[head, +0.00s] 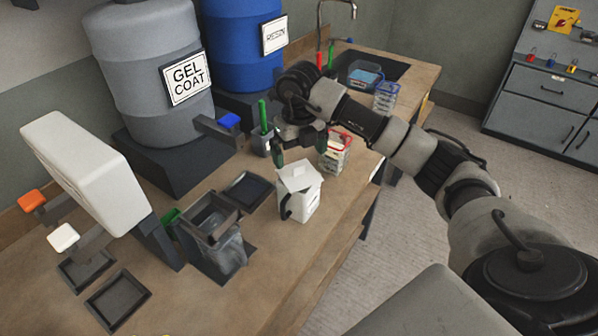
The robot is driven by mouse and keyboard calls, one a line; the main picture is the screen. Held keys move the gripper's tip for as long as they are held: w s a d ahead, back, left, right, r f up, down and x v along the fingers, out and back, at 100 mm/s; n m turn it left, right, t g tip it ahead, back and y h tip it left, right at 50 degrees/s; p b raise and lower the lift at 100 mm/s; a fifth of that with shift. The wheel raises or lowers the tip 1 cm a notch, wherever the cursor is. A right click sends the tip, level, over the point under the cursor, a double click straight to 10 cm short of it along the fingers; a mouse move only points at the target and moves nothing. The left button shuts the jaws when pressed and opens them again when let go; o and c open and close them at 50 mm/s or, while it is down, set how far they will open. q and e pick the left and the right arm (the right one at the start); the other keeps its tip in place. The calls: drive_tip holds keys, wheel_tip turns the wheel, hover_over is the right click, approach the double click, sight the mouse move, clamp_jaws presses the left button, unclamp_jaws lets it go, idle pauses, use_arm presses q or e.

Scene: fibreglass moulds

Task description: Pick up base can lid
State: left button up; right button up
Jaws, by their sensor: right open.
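The white base can (299,204) stands upright on the wooden bench, with a dark handle on its left side. Its white square lid (299,177), with a small raised block on top, sits on the can and looks slightly askew. My right gripper (299,154) is open and empty. Its two dark fingers are spread apart, and in the picture they show just above and behind the lid, apart from it. I cannot tell the exact gap. My left gripper is not in view.
Gel coat (150,75) and resin (243,45) drums stand behind.

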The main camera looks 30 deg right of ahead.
sight(299, 166)
wheel_tip(299, 166, down, 4)
drive_tip(key=shift+f+p, duration=0.2)
drive_tip(key=shift+p, duration=0.85)
drive_tip(key=shift+f, duration=0.55)
drive_tip(key=shift+w, duration=0.1)
drive_tip(key=c, duration=0.6)
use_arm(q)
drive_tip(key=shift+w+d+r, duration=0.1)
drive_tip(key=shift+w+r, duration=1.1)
use_arm(e)
drive_tip(key=shift+c, duration=0.2)
